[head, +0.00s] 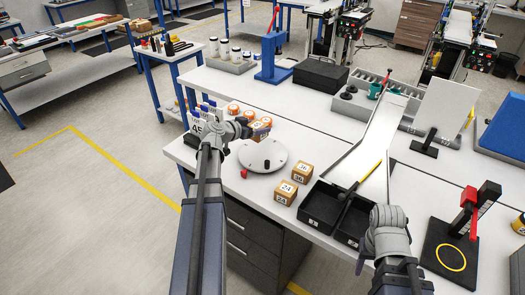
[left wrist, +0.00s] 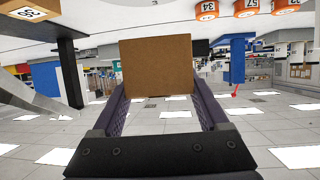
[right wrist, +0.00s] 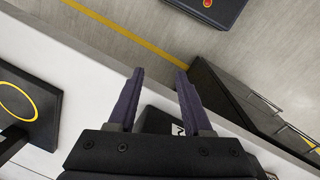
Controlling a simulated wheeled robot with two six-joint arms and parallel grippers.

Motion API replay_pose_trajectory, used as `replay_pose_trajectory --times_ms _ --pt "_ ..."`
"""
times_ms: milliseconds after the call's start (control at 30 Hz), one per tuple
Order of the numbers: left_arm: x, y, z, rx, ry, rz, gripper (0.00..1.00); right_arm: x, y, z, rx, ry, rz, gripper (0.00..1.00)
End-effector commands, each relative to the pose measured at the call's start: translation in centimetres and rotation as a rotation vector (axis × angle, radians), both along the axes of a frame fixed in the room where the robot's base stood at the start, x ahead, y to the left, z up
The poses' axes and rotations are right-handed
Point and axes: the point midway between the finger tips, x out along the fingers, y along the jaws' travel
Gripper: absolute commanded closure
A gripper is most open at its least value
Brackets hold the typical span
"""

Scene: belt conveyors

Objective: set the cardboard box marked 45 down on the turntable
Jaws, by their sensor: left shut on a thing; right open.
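My left gripper (head: 243,128) is shut on a cardboard box (head: 260,129); in the left wrist view the box (left wrist: 156,64) shows a plain brown face between the fingers, with no mark readable. The grey round turntable (head: 262,155) lies on the table just in front of the held box in the head view, with a small dark spot and nothing standing on it. My right gripper (right wrist: 158,78) is open and empty near the table's front edge.
Cardboard boxes marked 24 (head: 286,192) and 36 (head: 302,173) stand right of the turntable. Several orange-topped items (head: 233,109) stand behind the gripper. Black bins (head: 322,203) sit below a white chute (head: 372,140). A black stand (head: 450,252) is at right.

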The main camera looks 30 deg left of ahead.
Motion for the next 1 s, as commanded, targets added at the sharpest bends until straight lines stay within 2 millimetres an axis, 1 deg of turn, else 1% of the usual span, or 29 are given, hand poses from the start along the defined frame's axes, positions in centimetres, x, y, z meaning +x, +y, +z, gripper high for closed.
replay_pose_trajectory --times_ms 33,133,200,367,467,567,800,900,1000 --pt "0.8 -0.7 0.6 0.001 -0.003 0.026 0.83 0.0 0.0 0.5 0.0 0.0 0.0 0.5" --pt "1.7 -1.1 0.8 0.0 -0.007 0.068 0.83 0.0 0.0 0.7 0.0 0.0 0.0 0.5" --pt "2.0 -1.3 0.9 -0.001 -0.01 0.085 0.83 0.0 0.0 0.7 0.0 0.0 0.0 0.5" --pt "2.1 -1.3 0.7 -0.002 -0.01 0.091 0.83 0.0 0.0 0.5 0.0 0.0 0.0 0.5" --pt "2.1 -1.3 0.0 -0.002 -0.01 0.09 0.83 0.0 0.0 -0.2 0.0 0.0 0.0 0.5" --pt "2.1 -1.3 -1.3 -0.001 -0.01 0.09 0.83 0.0 0.0 -1.4 0.0 0.0 0.0 0.5" --pt "2.1 -1.2 -5.0 -0.001 -0.01 0.09 0.83 0.0 0.0 -5.2 0.0 0.0 0.0 0.5" --pt "2.1 -1.2 -5.6 -0.002 -0.01 0.089 0.83 0.0 0.0 -5.8 0.0 0.0 0.0 0.5" --pt "2.1 -1.2 -5.5 -0.002 -0.01 0.089 0.83 0.0 0.0 -5.7 0.0 0.0 0.0 0.5"
